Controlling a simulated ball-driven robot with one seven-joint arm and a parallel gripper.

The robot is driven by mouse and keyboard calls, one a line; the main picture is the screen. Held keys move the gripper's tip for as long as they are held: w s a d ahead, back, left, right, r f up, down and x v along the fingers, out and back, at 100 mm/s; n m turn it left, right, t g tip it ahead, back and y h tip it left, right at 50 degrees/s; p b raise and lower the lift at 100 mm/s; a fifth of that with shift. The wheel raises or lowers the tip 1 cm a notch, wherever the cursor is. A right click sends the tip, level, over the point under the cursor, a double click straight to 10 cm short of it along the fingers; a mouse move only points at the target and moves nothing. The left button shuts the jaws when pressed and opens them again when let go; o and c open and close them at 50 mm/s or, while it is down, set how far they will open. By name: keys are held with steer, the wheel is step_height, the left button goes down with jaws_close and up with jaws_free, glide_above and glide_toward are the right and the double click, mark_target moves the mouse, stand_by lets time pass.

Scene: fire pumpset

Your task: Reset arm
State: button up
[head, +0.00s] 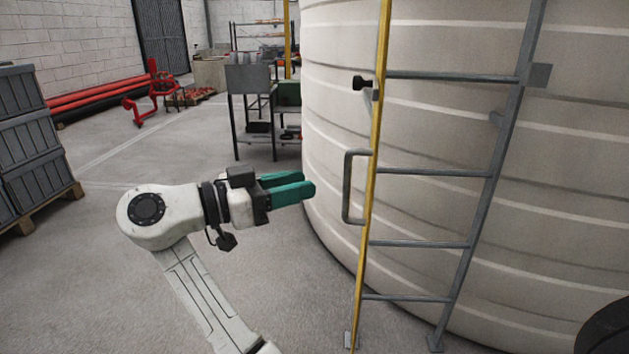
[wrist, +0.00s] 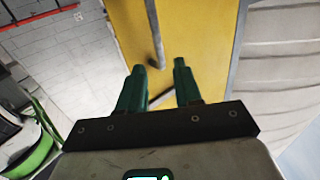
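My gripper (head: 307,184) is held out at mid height in the head view, pointing right, with its two green fingers apart and nothing visible between them. It also shows in the wrist view (wrist: 159,67), fingers spread and empty. A grey bar handle (head: 346,187) on the yellow rail of the ladder (head: 376,140) is to the right of the fingertips, apart from them in the head view. In the wrist view a yellow surface (wrist: 190,30) with a grey bar (wrist: 156,48) lies beyond the fingers. The distance to it is unclear.
A large pale ribbed tank (head: 450,150) fills the right side behind the ladder. Stacked grey crates (head: 28,135) on a pallet stand at the left. A grey metal stand (head: 250,105) and red pipes (head: 95,95) are farther back. The floor between is open.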

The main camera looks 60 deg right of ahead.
steer(key=shift+w+a, duration=0.2)
steer(key=shift+a, duration=0.05)
stand_by(0.5)
steer(key=s+d+f+n+t+y, duration=0.25)
steer(key=f+n+t, duration=0.65)
steer(key=f, duration=1)
steer(key=s+a+f+n+t+y, duration=0.1)
steer(key=s+a+f+n+y, duration=0.2)
steer(key=f+n, duration=0.35)
steer(key=s+a+f+n+t+y, duration=0.1)
steer(key=s+a+f+n+y, duration=0.2)
steer(key=f, duration=0.7)
steer(key=s+a+f+n+y, duration=0.5)
steer(key=s+a+f+n, duration=0.1)
steer(key=s+a, duration=0.35)
step_height(320, 180, up, 15)
steer(key=a+p, duration=0.1)
steer(key=p, duration=1.4)
steer(key=shift+w+a+t+y, duration=0.15)
steer(key=shift+w+t+y, duration=0.2)
steer(key=shift+t, duration=0.05)
